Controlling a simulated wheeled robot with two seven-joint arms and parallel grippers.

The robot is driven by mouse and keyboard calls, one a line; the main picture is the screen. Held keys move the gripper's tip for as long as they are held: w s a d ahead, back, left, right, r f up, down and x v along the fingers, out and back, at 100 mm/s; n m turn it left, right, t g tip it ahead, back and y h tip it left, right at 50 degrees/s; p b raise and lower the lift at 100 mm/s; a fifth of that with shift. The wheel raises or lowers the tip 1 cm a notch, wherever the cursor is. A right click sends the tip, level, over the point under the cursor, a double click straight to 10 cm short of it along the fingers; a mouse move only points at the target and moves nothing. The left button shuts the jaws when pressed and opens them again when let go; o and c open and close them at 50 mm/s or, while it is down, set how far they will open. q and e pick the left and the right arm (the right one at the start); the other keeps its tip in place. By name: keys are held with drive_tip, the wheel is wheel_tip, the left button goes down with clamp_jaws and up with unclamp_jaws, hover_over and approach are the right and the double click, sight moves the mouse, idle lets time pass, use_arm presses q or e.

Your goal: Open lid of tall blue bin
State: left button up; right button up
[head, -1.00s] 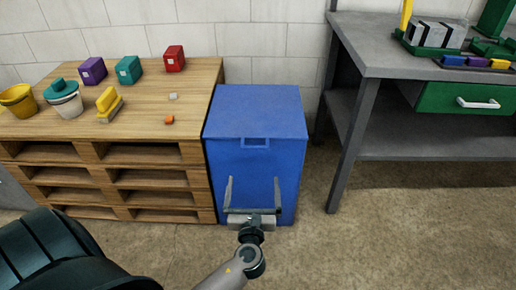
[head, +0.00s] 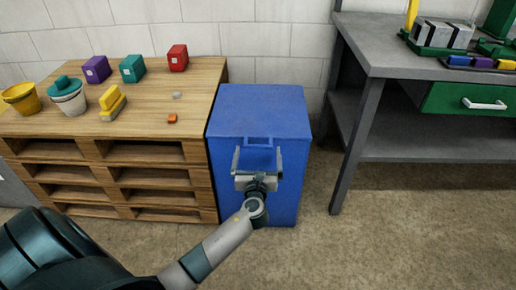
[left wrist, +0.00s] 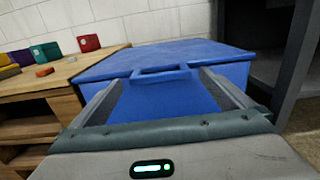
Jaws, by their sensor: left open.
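The tall blue bin (head: 285,175) stands on the floor between the pallet stack and the grey workbench. Its flat lid (head: 262,108) is shut, with a small handle (head: 258,141) at the middle of its front edge. My left gripper (head: 258,153) is open and empty in front of the bin, just below the handle in the head view. In the left wrist view the handle (left wrist: 160,73) shows between and beyond the two open fingers (left wrist: 165,95). I cannot tell whether the fingertips touch the bin. My right gripper is not in view.
The pallet stack (head: 150,110) close at left carries buckets, small boxes and a yellow brush (head: 112,103). The grey workbench (head: 375,60) with a green drawer (head: 470,99) stands at right. The floor in front of the bin and workbench is clear.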

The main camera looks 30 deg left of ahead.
sight(258, 148)
use_arm(q)
drive_tip(key=shift+x, duration=1.9)
drive_tip(key=shift+s, duration=0.1)
drive_tip(key=c, duration=1.5)
drive_tip(key=shift+r, duration=0.1)
